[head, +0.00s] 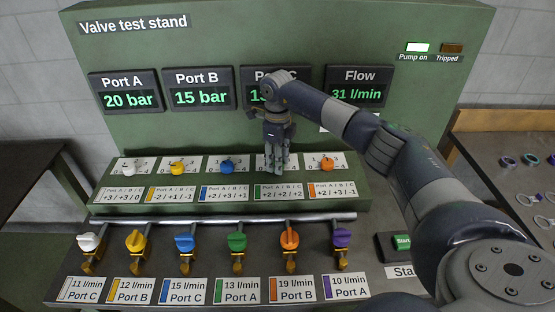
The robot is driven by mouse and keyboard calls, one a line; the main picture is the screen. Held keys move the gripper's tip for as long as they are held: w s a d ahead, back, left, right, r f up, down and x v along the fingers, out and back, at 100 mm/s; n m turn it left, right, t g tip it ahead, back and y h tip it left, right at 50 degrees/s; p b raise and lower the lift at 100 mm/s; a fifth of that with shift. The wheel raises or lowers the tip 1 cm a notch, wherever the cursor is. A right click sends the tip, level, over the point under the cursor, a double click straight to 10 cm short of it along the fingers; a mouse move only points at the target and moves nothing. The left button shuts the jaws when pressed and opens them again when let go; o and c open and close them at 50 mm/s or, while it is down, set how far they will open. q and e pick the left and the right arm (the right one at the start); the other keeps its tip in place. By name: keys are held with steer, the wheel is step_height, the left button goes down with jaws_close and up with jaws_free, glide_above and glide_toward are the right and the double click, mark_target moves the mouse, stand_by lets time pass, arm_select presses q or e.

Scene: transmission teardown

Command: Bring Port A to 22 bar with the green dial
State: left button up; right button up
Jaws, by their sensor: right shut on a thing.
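The Port A display (130,93) reads 20 bar on the green valve test stand. My right gripper (277,168) points down at the fourth dial place in the upper row and is shut there. The dial itself is hidden behind the fingers. Its label card (278,193) has a green mark and reads +2/+2/+2 for Port A/B/C. My left gripper is not in view.
White (129,165), yellow (178,168), blue (227,166) and orange (327,164) dials flank the gripper. Below is a row of coloured valve levers (237,241). Port B (200,90) reads 15 bar; Port C is partly covered. The pump-on lamp (418,47) is lit.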

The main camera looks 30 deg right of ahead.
steer(key=m, duration=0.4)
steer(key=shift+m+p, duration=0.45)
steer(key=shift+m, duration=1.75)
steer(key=o, duration=1.1)
step_height(320, 180, up, 12)
